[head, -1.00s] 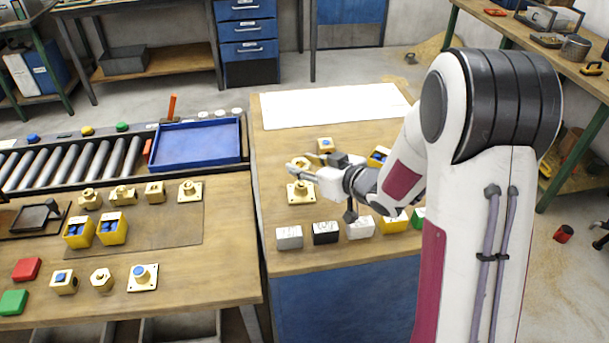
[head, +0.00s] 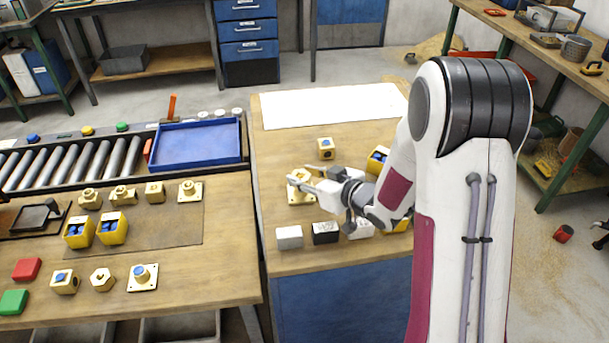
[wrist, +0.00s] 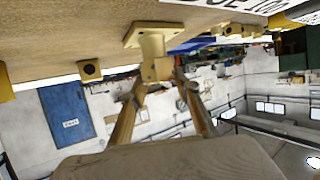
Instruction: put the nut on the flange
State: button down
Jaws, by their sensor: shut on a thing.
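The brass flange (head: 302,199) has a square base plate and stands upright on the right-hand wooden bench in the head view. In the wrist view the flange (wrist: 151,42) appears upside down, its plate against the bench top. My gripper (head: 299,183) is directly over the flange. My gripper also shows in the wrist view (wrist: 158,82), its fingers shut on the brass nut (wrist: 157,70). The nut sits right at the end of the flange's neck, in line with it or nearly so. I cannot tell whether it is seated or just above. Fingers partly hide both in the head view.
White and black blocks (head: 289,237) (head: 325,232) line the bench front. A yellow bin (head: 378,158) is to the right. A white sheet (head: 335,106) covers the bench's back.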

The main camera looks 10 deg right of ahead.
jog(key=c, duration=1.5)
grip_release()
jog(key=shift+r, duration=0.15)
jog(key=shift+s+d+r, duration=0.25)
jog(key=shift+s+d, duration=0.05)
jog(key=shift+s, duration=0.1)
jog(key=v, duration=1.1)
jog(key=shift+r, duration=0.1)
